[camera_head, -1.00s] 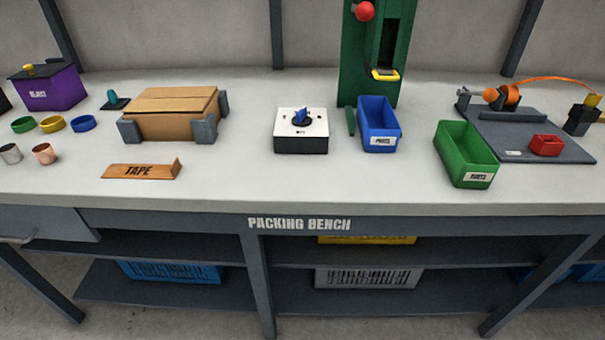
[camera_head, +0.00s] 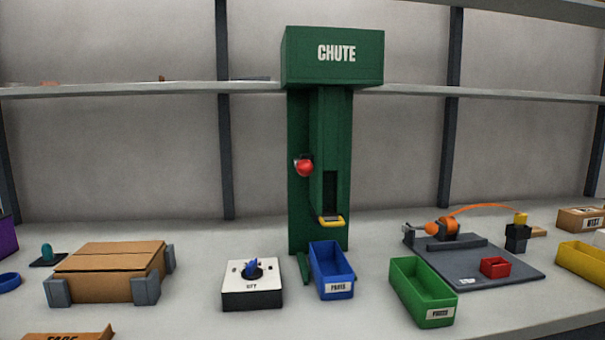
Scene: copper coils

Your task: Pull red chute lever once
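The green chute (camera_head: 336,66), labelled CHUTE, stands upright at the back of the bench. Its lever shows as a red ball knob (camera_head: 304,168) on the left part of the chute's front, about halfway up. A yellow-edged outlet lip (camera_head: 330,221) sits low on the chute, below a dark slot. A blue bin (camera_head: 332,271) stands on the bench in front of the chute, below the outlet. Neither of my grippers shows in the head view, and nothing touches the knob.
A white switch box (camera_head: 252,284) with a blue knob stands left of the blue bin. A cardboard box (camera_head: 108,272) is further left. A green bin (camera_head: 423,292) and a grey board (camera_head: 478,268) with a red tray (camera_head: 495,267) are right. A shelf (camera_head: 130,88) runs behind.

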